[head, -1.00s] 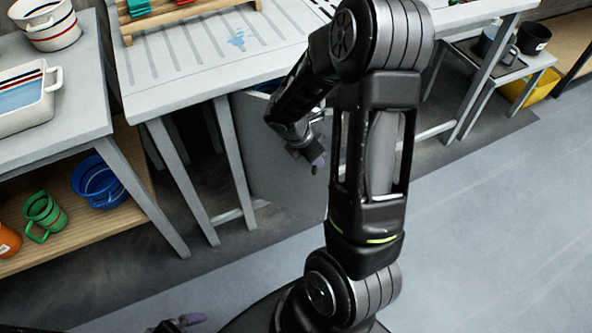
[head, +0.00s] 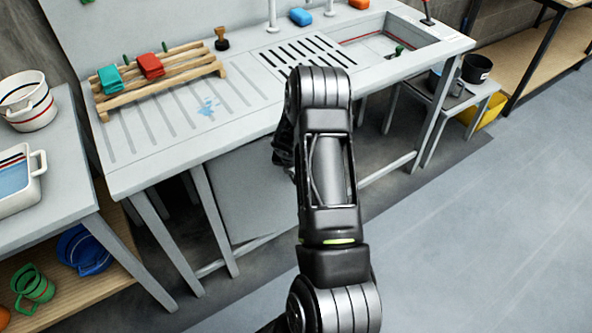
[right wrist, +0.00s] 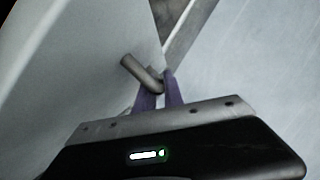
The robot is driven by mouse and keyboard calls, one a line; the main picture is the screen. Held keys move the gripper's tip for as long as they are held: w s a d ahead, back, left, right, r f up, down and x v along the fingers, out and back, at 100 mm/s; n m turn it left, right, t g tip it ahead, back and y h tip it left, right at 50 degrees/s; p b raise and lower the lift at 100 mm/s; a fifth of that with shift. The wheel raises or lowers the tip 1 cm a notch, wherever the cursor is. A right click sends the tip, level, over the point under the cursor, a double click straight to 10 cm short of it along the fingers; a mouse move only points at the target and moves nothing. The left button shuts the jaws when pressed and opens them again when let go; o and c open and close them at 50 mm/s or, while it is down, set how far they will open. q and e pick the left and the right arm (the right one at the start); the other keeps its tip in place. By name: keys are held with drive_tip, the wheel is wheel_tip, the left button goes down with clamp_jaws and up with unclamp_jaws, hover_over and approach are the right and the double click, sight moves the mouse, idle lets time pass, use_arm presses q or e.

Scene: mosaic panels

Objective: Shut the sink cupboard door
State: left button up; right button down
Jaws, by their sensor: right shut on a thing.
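The sink cupboard door (head: 245,195), a plain grey panel, hangs under the sink unit (head: 150,165). Its face runs roughly along the sink front. My right arm hides its right part, so I cannot tell whether it is flush. In the right wrist view the pale door panel (right wrist: 75,70) fills the left side, with a short metal bar handle (right wrist: 138,70) on it. My right gripper (right wrist: 159,98) has its purple fingers closed on this handle. In the head view the arm hides these fingers. My left gripper is not in view.
A side table (head: 70,190) with white pots stands at the left, with mugs on its lower shelf. A stool (head: 470,100) with dark pots stands right of the sink. Table legs (head: 213,220) stand left of the door. The floor (head: 470,250) at right is clear.

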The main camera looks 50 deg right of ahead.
drive_tip(key=c, duration=1.5)
unclamp_jaws()
drive_tip(key=shift+o, duration=0.2)
drive_tip(key=v, duration=0.7)
drive_tip(key=shift+a+r, duration=0.2)
drive_tip(key=shift+r, duration=0.15)
